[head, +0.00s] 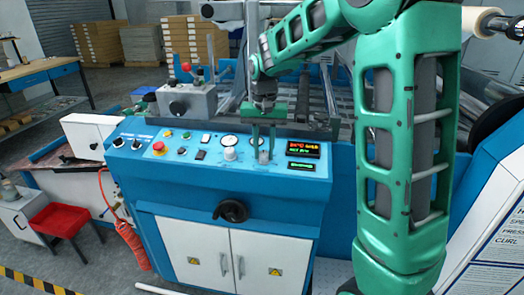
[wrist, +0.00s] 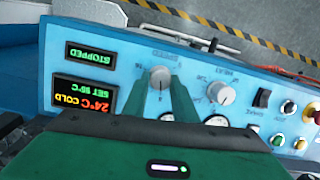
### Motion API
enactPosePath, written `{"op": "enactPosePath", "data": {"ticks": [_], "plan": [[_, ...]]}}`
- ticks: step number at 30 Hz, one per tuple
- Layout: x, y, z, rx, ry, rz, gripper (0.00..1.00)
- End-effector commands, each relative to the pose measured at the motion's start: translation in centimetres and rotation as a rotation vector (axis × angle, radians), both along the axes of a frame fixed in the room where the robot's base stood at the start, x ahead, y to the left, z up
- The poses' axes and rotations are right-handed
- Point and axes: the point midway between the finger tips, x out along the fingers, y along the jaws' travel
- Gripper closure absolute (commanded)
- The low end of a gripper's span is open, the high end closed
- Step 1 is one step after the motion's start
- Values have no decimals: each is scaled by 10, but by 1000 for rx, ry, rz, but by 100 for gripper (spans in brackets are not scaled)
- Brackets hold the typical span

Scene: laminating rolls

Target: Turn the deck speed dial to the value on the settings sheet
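The speed dial is a pale round knob (wrist: 160,76) on the blue panel, with an upside-down SPEED label beside it in the wrist view. It also shows in the head view as a knob (head: 263,157). My gripper (wrist: 163,82) has its two green fingers apart, one on each side of the dial. In the head view my gripper (head: 264,151) reaches down to the dial from above. I cannot tell whether the fingers touch it. A white sheet (head: 497,240) with lines starting SPE, PRES and CURL is cut off at the right edge; its values are not visible.
A similar heat knob (wrist: 221,93) sits beside the dial. A red stop button (head: 158,146) and several small buttons are further left. A temperature display (head: 303,149) and a green STOPPED display (wrist: 90,53) are close by. A black handwheel (head: 231,211) is below.

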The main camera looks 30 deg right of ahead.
Motion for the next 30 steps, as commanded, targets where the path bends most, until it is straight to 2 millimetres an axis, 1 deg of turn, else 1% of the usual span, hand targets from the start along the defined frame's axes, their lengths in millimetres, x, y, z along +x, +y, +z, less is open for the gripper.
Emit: {"op": "enactPosePath", "data": {"ticks": [5,11,24,30], "plan": [[0,1,0,-2,1,14,97],[1,2,0,-14,11,87,97],[2,4,0,-67,48,385,97],[2,5,1,-85,61,485,97]]}}
